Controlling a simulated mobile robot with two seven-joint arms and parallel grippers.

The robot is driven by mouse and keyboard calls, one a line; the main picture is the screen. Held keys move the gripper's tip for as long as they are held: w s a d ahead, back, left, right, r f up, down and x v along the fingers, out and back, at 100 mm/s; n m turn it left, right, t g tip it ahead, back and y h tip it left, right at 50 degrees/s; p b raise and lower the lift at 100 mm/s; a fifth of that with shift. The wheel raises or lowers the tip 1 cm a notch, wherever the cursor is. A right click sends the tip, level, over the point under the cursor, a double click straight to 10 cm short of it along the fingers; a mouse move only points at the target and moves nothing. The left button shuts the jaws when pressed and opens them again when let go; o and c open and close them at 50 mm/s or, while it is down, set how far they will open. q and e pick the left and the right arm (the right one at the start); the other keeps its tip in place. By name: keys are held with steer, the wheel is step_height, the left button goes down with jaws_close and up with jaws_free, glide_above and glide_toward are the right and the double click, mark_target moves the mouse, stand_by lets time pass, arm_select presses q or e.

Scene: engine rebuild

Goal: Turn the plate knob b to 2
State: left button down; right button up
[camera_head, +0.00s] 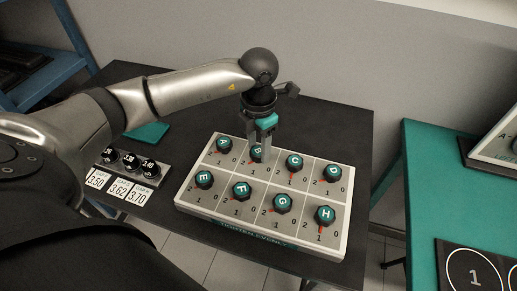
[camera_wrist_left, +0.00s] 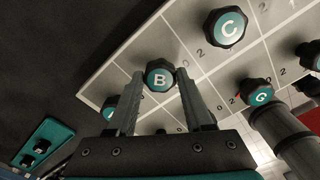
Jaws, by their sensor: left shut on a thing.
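The plate knob B (camera_head: 257,153) is a dark, ridged knob with a teal cap and a white letter B. It sits in the back row of a light grey knob plate (camera_head: 262,178), between knobs A (camera_head: 224,144) and C (camera_head: 294,161). My left gripper (camera_head: 263,142) points down and is shut on knob B. In the left wrist view, knob B (camera_wrist_left: 159,78) sits between the two fingers of the gripper (camera_wrist_left: 160,88). The gripper partly covers the knob and its scale, so I cannot read its setting. My right gripper is not in view.
Knobs E (camera_head: 205,180), F (camera_head: 241,190), G (camera_head: 282,203) and H (camera_head: 324,215) fill the front row. A small rack of black knobs (camera_head: 130,161) with number cards stands left on the dark table (camera_head: 330,118). A teal table (camera_head: 430,170) stands at right.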

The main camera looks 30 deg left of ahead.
mark_target(259, 150)
arm_select(q)
steer(key=shift+m+b, duration=0.5)
steer(key=shift+m, duration=0.7)
steer(key=shift+w+r, duration=0.1)
steer(key=shift+c, duration=1.5)
jaws_free()
step_height(259, 150, up, 15)
steer(key=p, duration=0.1)
